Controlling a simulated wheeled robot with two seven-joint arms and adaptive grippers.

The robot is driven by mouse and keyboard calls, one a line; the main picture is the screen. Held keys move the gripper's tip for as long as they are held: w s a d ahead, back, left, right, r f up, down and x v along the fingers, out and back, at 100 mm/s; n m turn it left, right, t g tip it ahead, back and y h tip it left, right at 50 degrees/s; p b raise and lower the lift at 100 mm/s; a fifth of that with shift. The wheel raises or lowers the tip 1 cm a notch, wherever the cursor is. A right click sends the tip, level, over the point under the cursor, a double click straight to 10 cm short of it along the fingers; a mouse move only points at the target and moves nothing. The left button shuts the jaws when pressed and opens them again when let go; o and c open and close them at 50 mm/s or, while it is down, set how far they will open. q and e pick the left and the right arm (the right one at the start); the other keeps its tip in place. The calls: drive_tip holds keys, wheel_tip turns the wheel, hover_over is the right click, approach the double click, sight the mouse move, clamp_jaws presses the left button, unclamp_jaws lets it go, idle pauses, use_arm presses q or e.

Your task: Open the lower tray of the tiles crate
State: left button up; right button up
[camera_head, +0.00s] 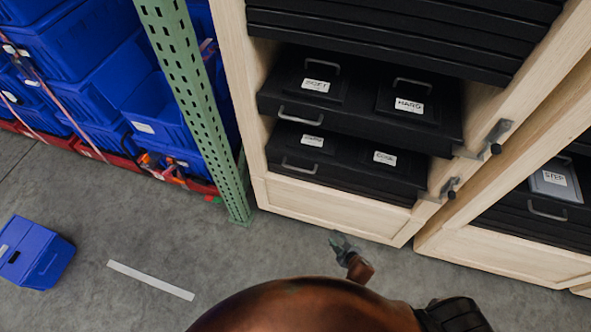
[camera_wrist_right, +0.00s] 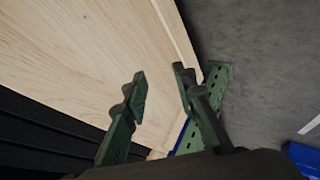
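A pale wooden crate (camera_head: 330,207) holds black trays; no word "tiles" is readable on it, so I cannot confirm it is the tiles crate. Its lower tray (camera_head: 345,187) has a metal handle (camera_head: 299,166) at the front left and two white labels too small to read surely. My right gripper (camera_head: 343,246) is in front of and below this tray, apart from the handle. In the right wrist view its two green fingers (camera_wrist_right: 160,76) stand apart with nothing between them, near a pale wooden panel (camera_wrist_right: 100,50). My left gripper is not in view.
An upper tray (camera_head: 360,122) labelled SOFT and HARD sits above the lower one. Latches (camera_head: 450,188) are on the crate's right post. A green perforated post (camera_head: 190,90) and blue totes (camera_head: 75,50) stand left. A blue bin (camera_head: 35,252) lies on open grey floor.

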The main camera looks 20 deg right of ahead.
drive_tip(key=w+a+r+n+t+y+b, duration=0.1)
drive_tip(key=w+a+r+n+t, duration=0.1)
drive_tip(key=w+r, duration=0.45)
drive_tip(key=w+a+r+n+t+b, duration=0.1)
drive_tip(key=w+a+r+n+t, duration=0.15)
drive_tip(key=w+r, duration=0.35)
drive_tip(key=n+t+y+b, duration=0.1)
drive_tip(key=n+t+y, duration=0.1)
drive_tip(key=n, duration=0.2)
approach(297, 169)
drive_tip(key=d+x, duration=0.1)
drive_tip(key=x, duration=0.4)
drive_tip(key=b+x, duration=0.1)
drive_tip(key=x, duration=0.3)
drive_tip(key=shift+w+a+f, duration=0.2)
drive_tip(key=shift+a+f, duration=0.1)
drive_tip(key=shift+a, duration=0.15)
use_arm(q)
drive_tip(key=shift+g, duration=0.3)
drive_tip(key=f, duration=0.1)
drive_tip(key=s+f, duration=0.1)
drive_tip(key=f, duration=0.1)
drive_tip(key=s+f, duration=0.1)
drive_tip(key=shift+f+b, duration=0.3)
use_arm(e)
drive_tip(key=shift+w, duration=0.35)
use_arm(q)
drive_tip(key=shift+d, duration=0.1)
use_arm(e)
clamp_jaws()
